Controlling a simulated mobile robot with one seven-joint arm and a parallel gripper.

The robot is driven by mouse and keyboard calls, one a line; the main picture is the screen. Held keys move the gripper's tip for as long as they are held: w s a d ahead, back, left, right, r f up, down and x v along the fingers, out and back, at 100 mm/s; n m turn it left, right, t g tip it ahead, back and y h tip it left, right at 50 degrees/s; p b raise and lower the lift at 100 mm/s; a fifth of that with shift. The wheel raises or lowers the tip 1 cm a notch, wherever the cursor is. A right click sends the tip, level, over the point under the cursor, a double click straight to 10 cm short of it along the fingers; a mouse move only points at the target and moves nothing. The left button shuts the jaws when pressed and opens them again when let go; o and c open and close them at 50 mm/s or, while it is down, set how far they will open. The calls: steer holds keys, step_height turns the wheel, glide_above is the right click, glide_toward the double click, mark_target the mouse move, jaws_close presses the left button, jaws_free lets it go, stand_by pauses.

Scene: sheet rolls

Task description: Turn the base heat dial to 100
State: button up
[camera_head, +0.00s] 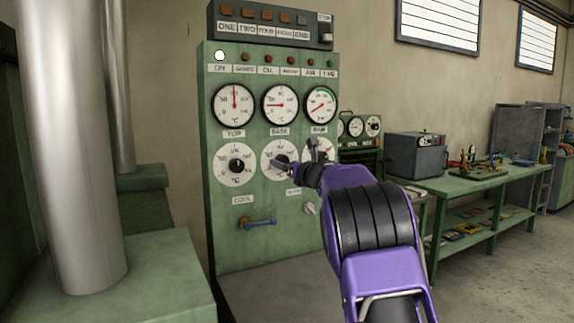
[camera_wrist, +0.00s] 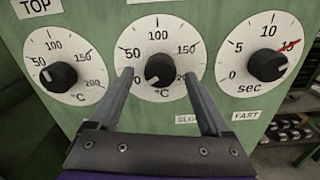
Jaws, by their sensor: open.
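The base heat dial is the middle white dial (camera_head: 269,153) on the green panel, below the BASE label. In the wrist view its face (camera_wrist: 160,37) is marked 50, 100, 150 and °C, and its black knob (camera_wrist: 160,69) has a pale mark toward the lower left, away from 100. My gripper (camera_head: 296,163) is at this dial in the head view and covers part of it. In the wrist view my gripper (camera_wrist: 159,74) is open, one finger on each side of the knob. Gaps show beside the knob; whether the tips reach its depth is unclear.
The top dial (camera_head: 236,180) is to the left, and a seconds dial (camera_wrist: 265,37) with a red pointer is to the right. Round gauges (camera_head: 233,104) sit above. A blue-handled lever (camera_head: 260,222) sticks out below. A green workbench (camera_head: 470,184) stands at right.

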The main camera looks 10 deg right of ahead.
steer(key=shift+c, duration=0.4)
jaws_close()
steer(key=m+p, duration=0.2)
steer(key=m, duration=0.3)
steer(key=shift+r+m, duration=0.1)
steer(key=shift+m, duration=0.2)
steer(key=m+p, duration=0.2)
steer(key=m, duration=0.4)
steer(key=shift+a+r+p, duration=0.1)
steer(key=shift+p, duration=0.3)
steer(key=m+p, duration=0.3)
steer(key=m, duration=0.3)
steer(key=shift+r+m, duration=0.1)
steer(key=shift+m, duration=0.2)
steer(key=m+p, duration=0.2)
steer(key=m, duration=0.3)
steer(key=shift+m+p, duration=0.3)
steer(key=shift+p, duration=0.05)
